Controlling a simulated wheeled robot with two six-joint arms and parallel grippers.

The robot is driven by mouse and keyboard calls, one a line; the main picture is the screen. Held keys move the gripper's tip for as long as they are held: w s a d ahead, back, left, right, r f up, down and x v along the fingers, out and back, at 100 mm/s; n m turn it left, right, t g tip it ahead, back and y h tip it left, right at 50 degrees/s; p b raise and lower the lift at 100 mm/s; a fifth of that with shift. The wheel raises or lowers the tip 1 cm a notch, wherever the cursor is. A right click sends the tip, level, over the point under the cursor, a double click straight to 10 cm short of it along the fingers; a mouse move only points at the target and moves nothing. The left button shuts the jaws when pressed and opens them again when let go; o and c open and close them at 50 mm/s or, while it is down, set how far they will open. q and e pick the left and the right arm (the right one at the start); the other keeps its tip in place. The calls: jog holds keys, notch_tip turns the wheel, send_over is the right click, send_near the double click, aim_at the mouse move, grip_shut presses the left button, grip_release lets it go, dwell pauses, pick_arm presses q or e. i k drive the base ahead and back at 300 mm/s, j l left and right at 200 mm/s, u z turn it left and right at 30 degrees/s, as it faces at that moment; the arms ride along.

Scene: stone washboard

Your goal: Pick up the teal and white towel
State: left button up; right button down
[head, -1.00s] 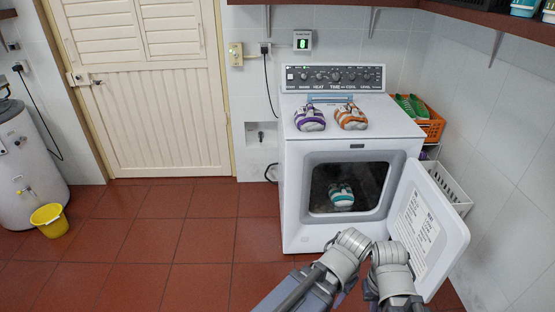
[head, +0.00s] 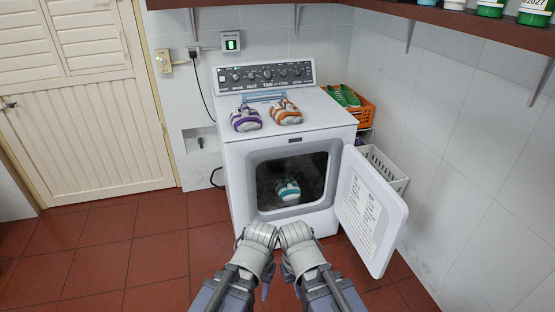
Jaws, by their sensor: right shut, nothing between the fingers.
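The teal and white towel (head: 288,190) lies bundled inside the dark drum, near the front of the opening in the white dryer (head: 238,170). The dryer door (head: 368,212) is swung open to the right. Both my arms are folded at the bottom middle, in front of the dryer and below the opening. My right gripper (head: 267,285) shows only as a small part between the arms; it is shut and empty, apart from the towel. My left gripper is hidden behind its own arm.
A purple and white towel (head: 245,118) and an orange and white towel (head: 285,111) sit on the dryer top. An orange basket (head: 361,114) and a white basket (head: 385,169) stand right of the dryer. Red floor (head: 120,250) is clear at the left.

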aim_at(287, 188)
jog(key=i+z, duration=0.15)
jog(key=z, duration=0.2)
jog(key=i+j+z, duration=0.15)
jog(key=z, duration=0.2)
jog(key=i+j+z, duration=0.25)
jog(key=i+j, duration=0.15)
jog(key=i+j+z, duration=0.2)
jog(key=i+j, duration=0.15)
jog(key=j, duration=0.2)
jog(key=i+j, duration=0.35)
jog(key=j, duration=0.15)
jog(key=i+j, duration=0.35)
jog(key=j, duration=0.15)
